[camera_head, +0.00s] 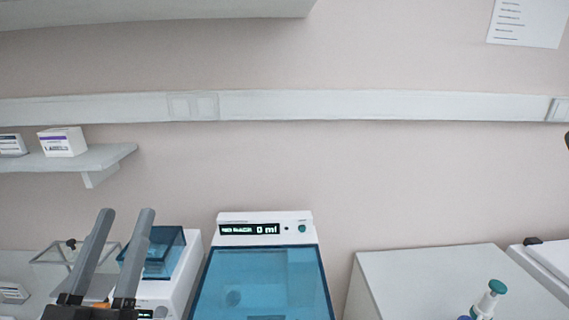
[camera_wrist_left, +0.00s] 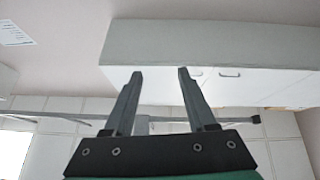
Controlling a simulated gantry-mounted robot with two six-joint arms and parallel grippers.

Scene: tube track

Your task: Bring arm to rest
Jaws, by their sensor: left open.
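My left gripper (camera_head: 127,214) stands at the lower left of the head view, its two grey fingers pointing up and apart. It is open, with nothing between the fingers. In the left wrist view, the open left gripper (camera_wrist_left: 158,73) points at white cabinets (camera_wrist_left: 220,48) and wall, and holds nothing. My right gripper is not in view.
A blue-lidded device (camera_head: 265,280) with a "0 ml" display stands at bottom centre. A smaller blue-topped device (camera_head: 165,252) is behind the left gripper. A white box (camera_head: 440,275) is at right, with a green-capped item (camera_head: 490,295). A shelf (camera_head: 95,160) holds small boxes.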

